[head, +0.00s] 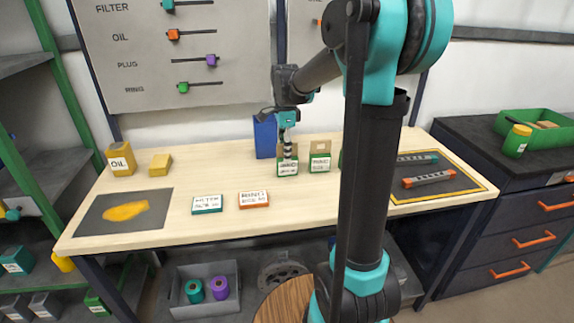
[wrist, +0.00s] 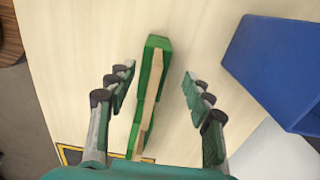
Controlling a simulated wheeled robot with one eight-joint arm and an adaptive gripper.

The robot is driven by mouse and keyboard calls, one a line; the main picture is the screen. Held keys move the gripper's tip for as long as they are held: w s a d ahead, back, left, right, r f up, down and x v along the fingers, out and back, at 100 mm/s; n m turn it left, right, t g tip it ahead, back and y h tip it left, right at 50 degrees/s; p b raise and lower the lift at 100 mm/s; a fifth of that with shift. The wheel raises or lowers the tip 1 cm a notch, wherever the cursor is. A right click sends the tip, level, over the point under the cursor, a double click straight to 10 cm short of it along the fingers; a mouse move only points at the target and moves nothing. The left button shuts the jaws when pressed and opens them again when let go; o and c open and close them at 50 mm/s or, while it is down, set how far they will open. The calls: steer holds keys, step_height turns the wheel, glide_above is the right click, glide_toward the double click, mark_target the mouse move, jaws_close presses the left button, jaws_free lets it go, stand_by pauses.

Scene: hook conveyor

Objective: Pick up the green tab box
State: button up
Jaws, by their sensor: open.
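A green tab box (head: 287,168) with a white label and a brown tab stands upright toward the back of the table. A similar green box (head: 320,164) stands to its right, and a sliver of green shows beside my arm. My gripper (head: 288,154) is directly above and at the left box, pointing down. In the wrist view, my gripper (wrist: 158,76) is open, with green and brown box tops (wrist: 152,75) running between the two fingers. A gap shows on each side. I cannot tell in that view where one box ends and another begins.
A blue container (head: 264,137) stands close behind the left box; it also shows in the wrist view (wrist: 275,65). Two flat labelled boxes, teal (head: 207,204) and orange (head: 254,200), lie in front. Yellow boxes (head: 120,160) are at the left. My arm hides part of the right side.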

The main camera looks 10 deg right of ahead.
mark_target(287, 165)
steer(key=shift+s+d+f, duration=0.1)
steer(key=shift+s+f, duration=0.05)
steer(key=shift+f, duration=0.85)
steer(key=shift+s+d+f, duration=0.1)
steer(key=shift+f, duration=0.9)
steer(key=shift+s+d+f, duration=0.1)
steer(key=shift+s+f, duration=0.05)
steer(key=shift+f, duration=0.85)
jaws_close()
steer(key=shift+r, duration=0.1)
step_height(287, 165, up, 20)
